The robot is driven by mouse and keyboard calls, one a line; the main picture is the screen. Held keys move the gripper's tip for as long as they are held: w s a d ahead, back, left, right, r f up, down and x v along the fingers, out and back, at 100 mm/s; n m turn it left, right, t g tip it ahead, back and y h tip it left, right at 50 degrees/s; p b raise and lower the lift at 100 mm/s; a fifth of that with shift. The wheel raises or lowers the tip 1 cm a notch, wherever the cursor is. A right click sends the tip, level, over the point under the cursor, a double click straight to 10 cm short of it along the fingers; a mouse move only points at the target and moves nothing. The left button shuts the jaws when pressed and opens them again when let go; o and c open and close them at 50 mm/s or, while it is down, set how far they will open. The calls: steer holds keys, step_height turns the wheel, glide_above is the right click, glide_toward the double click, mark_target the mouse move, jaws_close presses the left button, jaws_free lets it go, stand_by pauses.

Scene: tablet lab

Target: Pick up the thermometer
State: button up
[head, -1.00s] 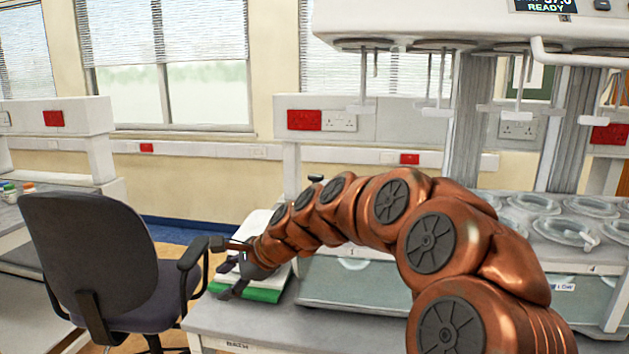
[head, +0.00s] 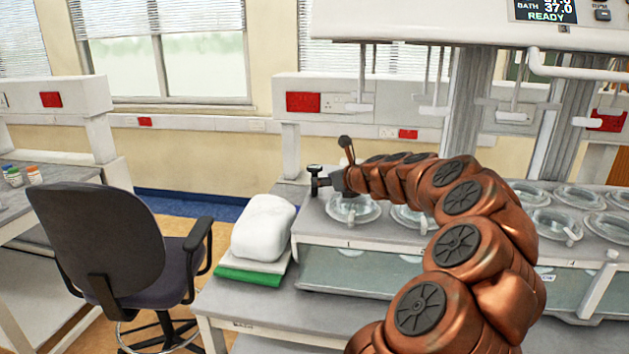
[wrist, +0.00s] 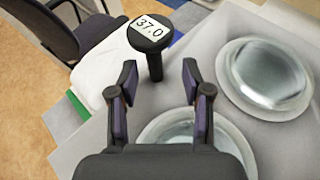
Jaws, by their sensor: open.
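The thermometer (wrist: 150,35) has a round black head with a white display reading 37.0 and a dark stem below it. In the wrist view it stands just ahead of my gripper (wrist: 160,82), near the middle between the two fingertips. The stem looks apart from both fingers. My gripper is open and empty. In the head view the thermometer (head: 314,180) stands upright at the left end of the bath deck, just left of my gripper (head: 335,170). The lower tip of its stem is not clear.
Round glass vessel lids (head: 352,209) sit in the bath deck beneath and beside my gripper. A chair (head: 100,245) stands further left. Metal shafts hang from the machine above.

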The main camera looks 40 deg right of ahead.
mark_target(315, 193)
steer(key=w, duration=0.1)
steer(key=w+p, duration=0.1)
steer(key=w, duration=0.1)
steer(key=shift+a+f, duration=0.1)
steer(key=shift+f, duration=0.2)
steer(key=shift+w+f, duration=0.45)
steer(key=shift+w, duration=0.25)
steer(key=shift+c, duration=0.2)
jaws_close()
